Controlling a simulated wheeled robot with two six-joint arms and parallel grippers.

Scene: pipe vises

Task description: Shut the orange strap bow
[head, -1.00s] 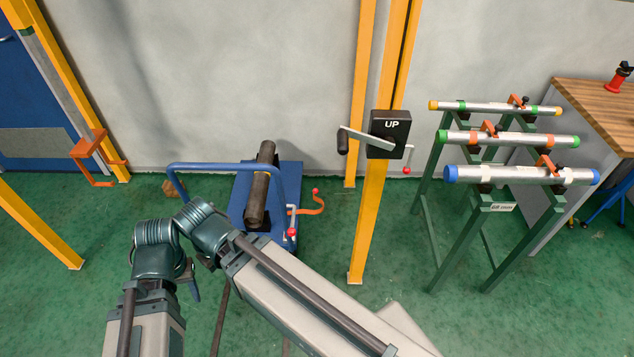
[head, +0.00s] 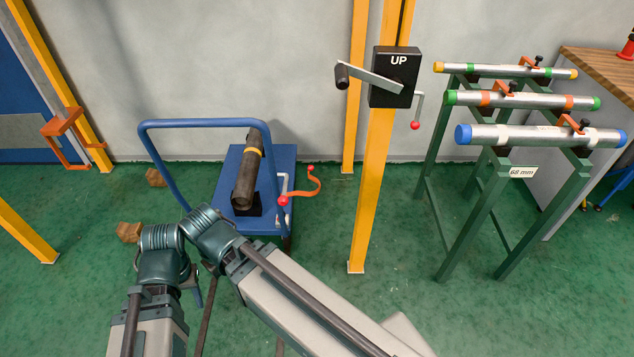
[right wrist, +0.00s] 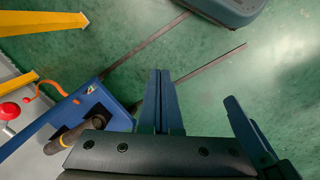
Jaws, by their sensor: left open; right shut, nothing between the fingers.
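The orange strap bow (head: 312,186) sticks out to the right of a blue cart (head: 284,158), swung away from the dark pipe (head: 247,175) on it. A red ball sits at its upper end, and a grey lever with a red ball (head: 283,200) stands beside its lower end. The bow also shows at the left of the right wrist view (right wrist: 48,88). My left gripper (head: 196,291) shows only in small part below my arm joints, well short of the cart. My right gripper (right wrist: 161,74) is shut and empty, apart from the cart.
A yellow post with a crank box (head: 398,78) stands right of the cart. A green rack (head: 480,205) holds silver pipes with orange clamps. The cart's blue handle (head: 150,150) arches on its left. Brown blocks (head: 130,232) lie on the floor. Green floor is clear between post and rack.

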